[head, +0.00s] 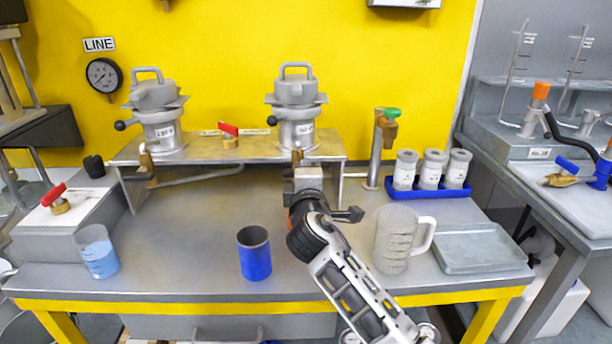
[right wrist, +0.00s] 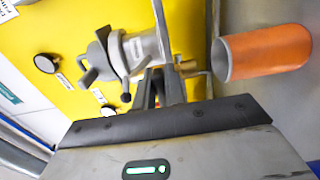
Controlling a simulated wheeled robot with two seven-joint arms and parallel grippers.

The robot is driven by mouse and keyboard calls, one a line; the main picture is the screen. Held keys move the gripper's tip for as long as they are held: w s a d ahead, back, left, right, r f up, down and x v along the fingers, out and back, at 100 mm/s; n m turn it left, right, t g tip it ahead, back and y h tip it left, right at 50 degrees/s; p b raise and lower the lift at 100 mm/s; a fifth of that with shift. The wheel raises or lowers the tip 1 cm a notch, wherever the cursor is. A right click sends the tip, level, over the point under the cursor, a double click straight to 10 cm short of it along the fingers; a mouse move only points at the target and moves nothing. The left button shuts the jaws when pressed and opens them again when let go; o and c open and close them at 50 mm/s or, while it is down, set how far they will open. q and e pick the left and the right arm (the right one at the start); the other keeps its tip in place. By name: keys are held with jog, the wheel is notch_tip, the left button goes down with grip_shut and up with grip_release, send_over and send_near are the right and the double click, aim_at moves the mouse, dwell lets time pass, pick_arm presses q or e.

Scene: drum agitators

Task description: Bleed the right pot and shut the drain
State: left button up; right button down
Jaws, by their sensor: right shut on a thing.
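The right pot (head: 297,95) is a grey lidded vessel on the shelf, with a loop handle on top; it also shows tilted in the right wrist view (right wrist: 130,50). Its drain (head: 297,157) comes down at the shelf's front edge, with its lower part hidden behind my gripper. My right gripper (head: 305,178) is at that drain, its fingers (right wrist: 160,80) closed on a small part, apparently the drain handle, which is mostly hidden. An orange cup (right wrist: 265,52) is beside the gripper in the wrist view; in the head view my arm almost covers it. My left gripper is not in view.
The left pot (head: 157,110) stands on the same shelf (head: 260,150), with a red-handled valve (head: 230,136) between. A blue cup (head: 254,258), a beaker of blue liquid (head: 97,250), a clear jug (head: 396,240) and a grey tray (head: 480,248) stand on the bench.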

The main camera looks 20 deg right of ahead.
dwell(0.4)
jog(key=c, duration=1.5)
grip_release()
jog(key=shift+o, duration=0.2)
jog(key=v, duration=1.6)
